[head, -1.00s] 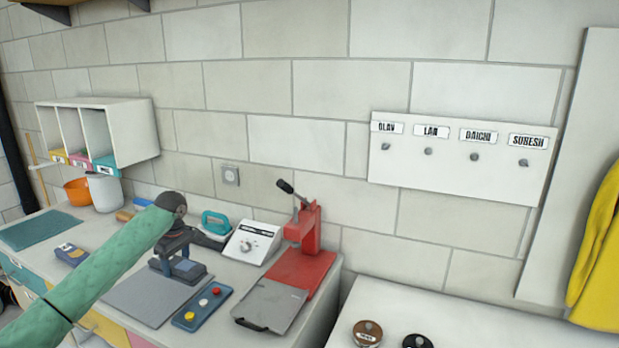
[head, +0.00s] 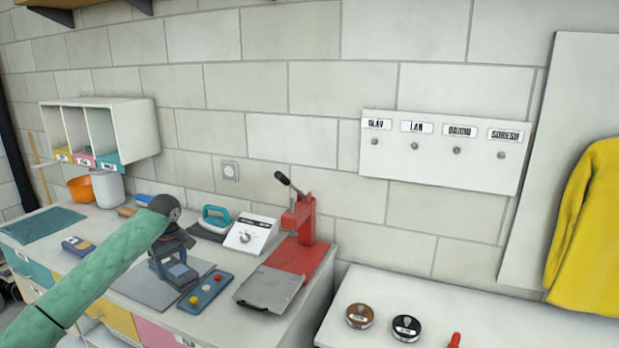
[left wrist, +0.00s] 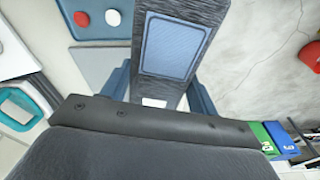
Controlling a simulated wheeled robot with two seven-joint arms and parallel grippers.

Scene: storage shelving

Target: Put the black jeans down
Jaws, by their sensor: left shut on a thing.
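The black jeans show as a dark grey, streaked, flat bundle with a blue patch in the left wrist view (left wrist: 196,22). In the head view they are a small dark shape (head: 178,258), partly hidden by my gripper. My left gripper (head: 174,268), at the end of the green-sleeved arm, is shut on them, with a blue finger on each side of the bundle. It is over the workbench (head: 222,328), near a grey mat (head: 140,290); I cannot tell whether the bundle touches the surface. My right gripper is not in view.
A button panel (head: 205,291), a red heat press (head: 300,245), a white control box (head: 250,234) and a teal iron (head: 216,216) stand close by. A white table (head: 430,320) with round tins is at right. Name pegs (head: 440,150) and a yellow garment (head: 588,225) hang beyond.

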